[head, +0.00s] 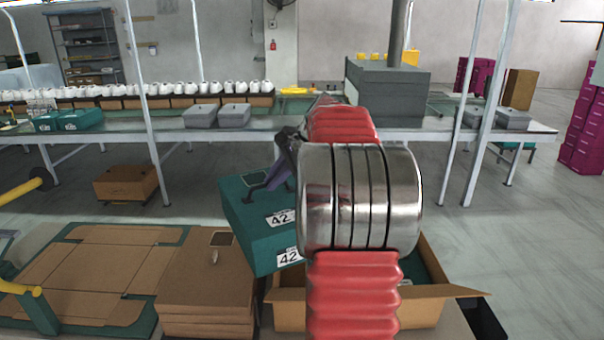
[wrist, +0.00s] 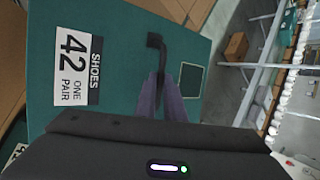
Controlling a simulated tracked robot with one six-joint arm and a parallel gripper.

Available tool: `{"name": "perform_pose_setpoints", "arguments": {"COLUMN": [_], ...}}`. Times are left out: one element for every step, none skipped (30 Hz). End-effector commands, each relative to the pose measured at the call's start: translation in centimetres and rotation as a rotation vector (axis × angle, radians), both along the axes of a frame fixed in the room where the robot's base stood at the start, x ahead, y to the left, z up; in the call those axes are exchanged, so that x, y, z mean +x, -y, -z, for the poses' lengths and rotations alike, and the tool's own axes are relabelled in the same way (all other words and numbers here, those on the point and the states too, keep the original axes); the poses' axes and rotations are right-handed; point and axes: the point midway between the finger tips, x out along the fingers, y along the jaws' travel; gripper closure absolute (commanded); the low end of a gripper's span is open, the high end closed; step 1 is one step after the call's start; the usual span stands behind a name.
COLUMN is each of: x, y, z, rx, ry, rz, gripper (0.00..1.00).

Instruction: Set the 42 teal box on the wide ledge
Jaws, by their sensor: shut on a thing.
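The 42 teal box (head: 245,215) hangs tilted in the head view, left of my arm and above the cardboard in front. White 42 labels show on two of its faces. In the wrist view the teal box (wrist: 120,75) fills the left and middle, with its shoe label clear. My gripper (head: 268,184) is shut on the box at its upper face, beside a dark square patch; it also shows in the wrist view (wrist: 163,95). My arm hides the box's right part. A long bench (head: 290,132) with a broad ledge-like top runs across behind; I cannot tell if it is the wide ledge.
An open carton (head: 432,300) with teal inside stands below my arm. Stacked flat cardboard (head: 205,285) lies left of it. The bench carries grey boxes (head: 234,115), teal boxes (head: 82,119) and a row of white shoes (head: 200,88). Bare bench top shows between them.

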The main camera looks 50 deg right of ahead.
Motion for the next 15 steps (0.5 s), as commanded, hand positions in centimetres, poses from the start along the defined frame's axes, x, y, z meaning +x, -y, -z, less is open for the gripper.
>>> {"name": "perform_pose_setpoints", "arguments": {"x": [1.2, 1.8, 2.5, 3.0, 3.6, 4.2, 4.8, 5.2, 5.8, 6.2, 6.7, 7.2, 7.6, 8.0, 8.5], "y": [-1.5, -2.3, -3.4, -4.2, -5.1, -6.2, -7.1, -7.9, -9.1, -10.0, -10.9, -12.1, -13.0, -13.9, -15.1], "z": [0.2, 0.5, 0.7, 0.9, 1.1, 1.3, 1.5, 1.7, 2.0, 2.2, 2.4, 2.6, 2.8, 3.0, 3.3], "rx": [-0.001, 0.0, 0.001, 0.0, 0.0, 0.0, 0.0, 0.0, 0.0, -0.001, 0.0, 0.0, -0.001, 0.001, 0.0], "ry": [0.002, 0.002, 0.002, 0.002, 0.003, 0.002, 0.003, 0.003, 0.002, 0.002, 0.002, 0.003, 0.002, 0.002, 0.002], "rz": [-0.057, -0.089, -0.135, -0.168, -0.202, -0.246, -0.28, -0.313, -0.359, -0.392, -0.426, -0.471, -0.505, -0.539, -0.586], "gripper": [1.0, 1.0, 1.0, 1.0, 1.0, 1.0, 1.0, 1.0, 1.0, 1.0, 1.0, 1.0, 1.0, 1.0, 1.0]}}
